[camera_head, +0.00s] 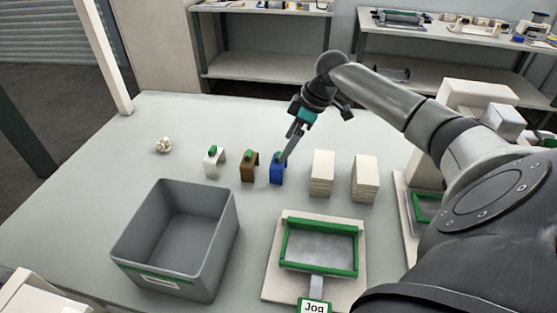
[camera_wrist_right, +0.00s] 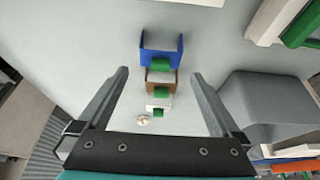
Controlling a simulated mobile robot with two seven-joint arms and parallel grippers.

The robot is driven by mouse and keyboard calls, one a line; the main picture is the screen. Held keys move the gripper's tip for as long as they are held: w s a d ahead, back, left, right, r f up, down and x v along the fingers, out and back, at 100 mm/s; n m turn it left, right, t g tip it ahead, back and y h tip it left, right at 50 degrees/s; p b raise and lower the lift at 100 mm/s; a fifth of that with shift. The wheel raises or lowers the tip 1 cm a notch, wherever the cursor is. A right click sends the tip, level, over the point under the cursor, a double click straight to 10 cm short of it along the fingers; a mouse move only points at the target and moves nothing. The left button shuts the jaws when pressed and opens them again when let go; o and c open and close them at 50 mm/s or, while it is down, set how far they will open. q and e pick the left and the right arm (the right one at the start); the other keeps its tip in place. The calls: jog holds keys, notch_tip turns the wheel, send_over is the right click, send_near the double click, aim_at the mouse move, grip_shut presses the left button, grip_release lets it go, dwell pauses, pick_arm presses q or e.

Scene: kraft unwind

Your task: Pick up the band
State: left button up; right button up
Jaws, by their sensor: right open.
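Three small arch-shaped pieces with green tops stand in a row on the table: a white one (camera_head: 211,165), a brown one (camera_head: 248,168) and a blue one (camera_head: 277,172). I cannot tell which is the band. My right gripper (camera_head: 286,157) points down at the blue piece, partly covering it in the head view. In the right wrist view, my right gripper's fingers (camera_wrist_right: 160,74) are spread wide and empty. The blue piece (camera_wrist_right: 160,50) shows ahead between them, with the brown (camera_wrist_right: 161,76) and white (camera_wrist_right: 158,98) ones in line. Contact is not visible. My left gripper is out of view.
A grey bin (camera_head: 176,240) stands at the front left, with a green-framed tray (camera_head: 320,272) to its right. Two cream stacks (camera_head: 322,173) (camera_head: 365,178) stand right of the blue piece. A small pale ball (camera_head: 163,145) lies at the left. The table's back left is clear.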

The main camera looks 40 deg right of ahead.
aim_at(279, 155)
jog(key=b+x, duration=0.1)
jog(key=x, duration=0.5)
jog(key=shift+w+a+f, duration=0.15)
jog(key=shift+w, duration=0.05)
jog(key=c, duration=0.9)
jog(key=shift+o, duration=0.2)
